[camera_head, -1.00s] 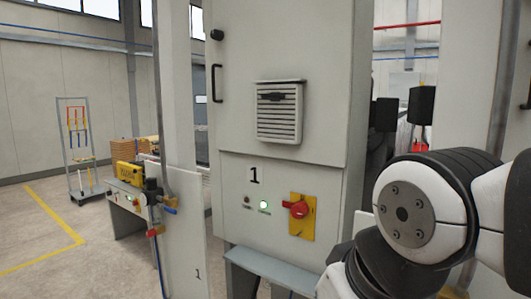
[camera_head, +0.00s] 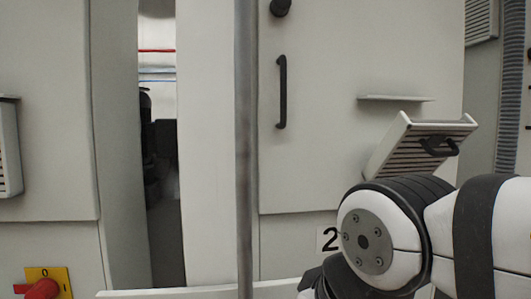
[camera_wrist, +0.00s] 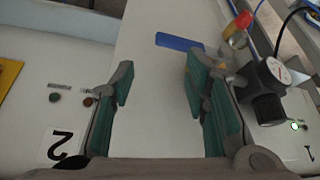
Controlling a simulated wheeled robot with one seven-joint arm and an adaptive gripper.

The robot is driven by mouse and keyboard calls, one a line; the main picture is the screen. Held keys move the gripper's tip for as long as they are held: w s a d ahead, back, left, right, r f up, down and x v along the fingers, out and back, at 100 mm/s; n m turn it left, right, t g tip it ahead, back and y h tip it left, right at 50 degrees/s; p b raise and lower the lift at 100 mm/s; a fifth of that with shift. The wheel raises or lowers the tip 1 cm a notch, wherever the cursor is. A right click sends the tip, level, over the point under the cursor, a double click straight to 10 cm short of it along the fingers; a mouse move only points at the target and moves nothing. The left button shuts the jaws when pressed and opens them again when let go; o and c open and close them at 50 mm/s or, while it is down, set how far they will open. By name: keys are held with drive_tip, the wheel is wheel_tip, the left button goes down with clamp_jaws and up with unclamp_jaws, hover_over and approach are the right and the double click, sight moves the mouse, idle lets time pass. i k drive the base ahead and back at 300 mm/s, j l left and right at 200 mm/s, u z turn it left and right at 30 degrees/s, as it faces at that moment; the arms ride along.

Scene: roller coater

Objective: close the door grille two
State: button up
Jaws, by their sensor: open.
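The door grille two (camera_head: 418,145) is a light slatted panel with a black handle. It is tilted out from the cabinet 2 door (camera_head: 330,120), with its top edge away from the door, so it stands open. Its lower part is partly hidden behind my arm. My gripper (camera_wrist: 160,80) shows only in the wrist view, with its two green-padded fingers spread and nothing between them. The grille does not show in the wrist view, so the gap between it and my gripper cannot be told.
A narrow ledge (camera_head: 395,98) juts out above the grille. A black door handle (camera_head: 282,92) is to its left. A grey post (camera_head: 245,150) stands in front. The wrist view shows a "2" label (camera_wrist: 61,147), a black round fitting (camera_wrist: 265,90) and a red-and-yellow valve (camera_wrist: 238,27).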

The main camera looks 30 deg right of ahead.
sight(407, 147)
drive_tip(key=z, duration=0.95)
